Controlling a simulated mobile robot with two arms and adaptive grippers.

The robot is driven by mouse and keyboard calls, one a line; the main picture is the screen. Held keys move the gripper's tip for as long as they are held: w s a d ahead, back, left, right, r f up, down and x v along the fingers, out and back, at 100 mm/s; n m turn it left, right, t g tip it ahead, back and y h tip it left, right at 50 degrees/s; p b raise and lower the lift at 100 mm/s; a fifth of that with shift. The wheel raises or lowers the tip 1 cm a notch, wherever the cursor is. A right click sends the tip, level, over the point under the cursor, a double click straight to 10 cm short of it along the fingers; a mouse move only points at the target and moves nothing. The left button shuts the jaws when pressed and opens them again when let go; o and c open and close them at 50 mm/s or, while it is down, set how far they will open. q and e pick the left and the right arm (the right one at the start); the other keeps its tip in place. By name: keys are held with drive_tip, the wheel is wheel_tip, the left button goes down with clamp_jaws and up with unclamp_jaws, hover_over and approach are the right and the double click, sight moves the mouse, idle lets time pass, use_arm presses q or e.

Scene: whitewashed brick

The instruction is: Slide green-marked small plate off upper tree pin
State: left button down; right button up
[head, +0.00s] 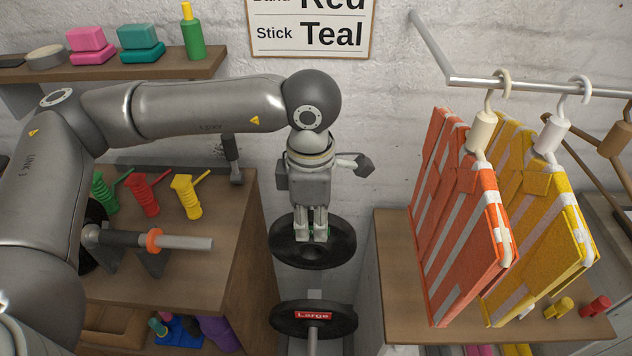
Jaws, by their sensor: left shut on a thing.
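A black round plate (285,247) hangs in the gap between the two wooden units, in the middle of the head view. A little green shows at its centre, beside my fingertips. My left gripper (311,236) reaches down from above and is shut on this plate near its middle. The fingers and gripper body hide the plate's centre, so I cannot tell whether a pin still passes through it. My right gripper is not in view.
A bar with an orange collar (153,240) rests on the left wooden top, before green, red and yellow clamps (186,197). Orange (465,230) and yellow (548,230) striped items hang from a rail at right. A shelf (130,67) is at upper left.

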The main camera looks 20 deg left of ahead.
use_arm(q)
drive_tip(key=shift+r, duration=0.25)
drive_tip(key=shift+r+p, duration=1.05)
drive_tip(key=shift+r, duration=1.35)
